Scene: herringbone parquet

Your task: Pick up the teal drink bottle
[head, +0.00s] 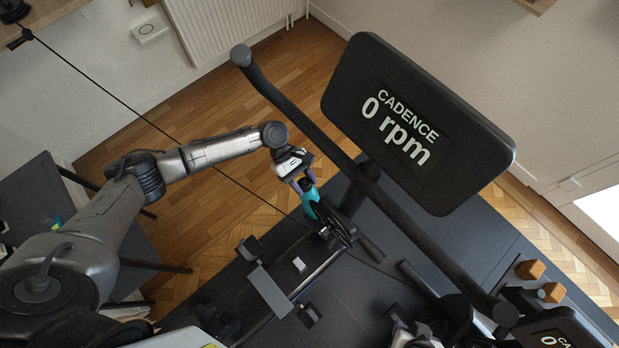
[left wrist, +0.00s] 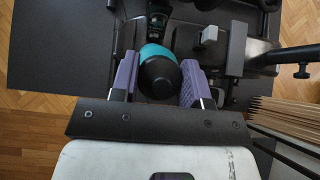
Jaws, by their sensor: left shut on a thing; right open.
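A large dark screen (head: 418,122) reading "CADENCE 0 rpm" and a long dark handlebar (head: 310,118) stand close right of my left gripper. A thin dark cable (head: 150,122) crosses the left side. A dark mat (head: 400,240) lies beneath; bare parquet (head: 225,210) shows left.

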